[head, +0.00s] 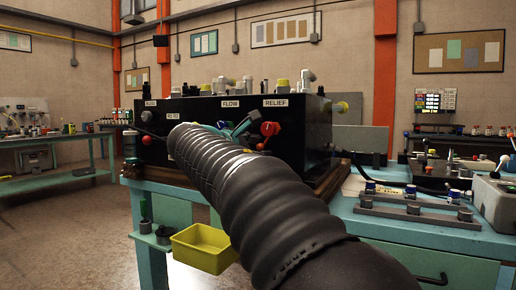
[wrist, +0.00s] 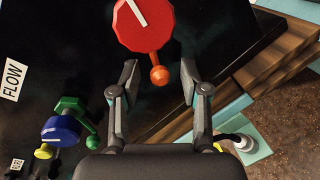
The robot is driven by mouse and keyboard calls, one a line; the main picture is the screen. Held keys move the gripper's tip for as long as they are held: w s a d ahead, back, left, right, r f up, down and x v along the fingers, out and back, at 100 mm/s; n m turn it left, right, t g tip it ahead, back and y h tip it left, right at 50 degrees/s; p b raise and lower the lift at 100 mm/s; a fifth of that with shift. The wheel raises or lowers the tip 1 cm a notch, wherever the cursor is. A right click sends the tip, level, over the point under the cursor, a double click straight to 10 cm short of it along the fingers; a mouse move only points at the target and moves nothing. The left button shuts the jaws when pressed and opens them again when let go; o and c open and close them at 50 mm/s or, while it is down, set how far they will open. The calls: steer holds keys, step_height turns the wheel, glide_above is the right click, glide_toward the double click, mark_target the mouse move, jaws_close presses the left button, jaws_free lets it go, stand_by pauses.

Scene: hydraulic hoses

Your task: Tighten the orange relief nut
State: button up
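The orange relief nut (wrist: 160,75) is a small rounded orange piece with a short stem, just below a red faceted knob (wrist: 143,24) with a white line. In the head view the orange piece (head: 262,146) shows below the red knob (head: 270,128), under the RELIEF label on the black box. My gripper (wrist: 158,66) is open, with its dark fingers spread either side of the orange nut. Neither finger appears to touch it, and nothing is held. In the head view my ridged arm hides most of the gripper.
A blue knob (wrist: 60,130) and a green lever piece (wrist: 70,104) sit left of my gripper, near the FLOW label (wrist: 13,79). The black box (head: 312,125) stands on a teal bench (head: 380,205). A yellow bin (head: 203,247) hangs at the bench front.

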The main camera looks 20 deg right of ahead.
steer(key=v, duration=1.2)
stand_by(0.4)
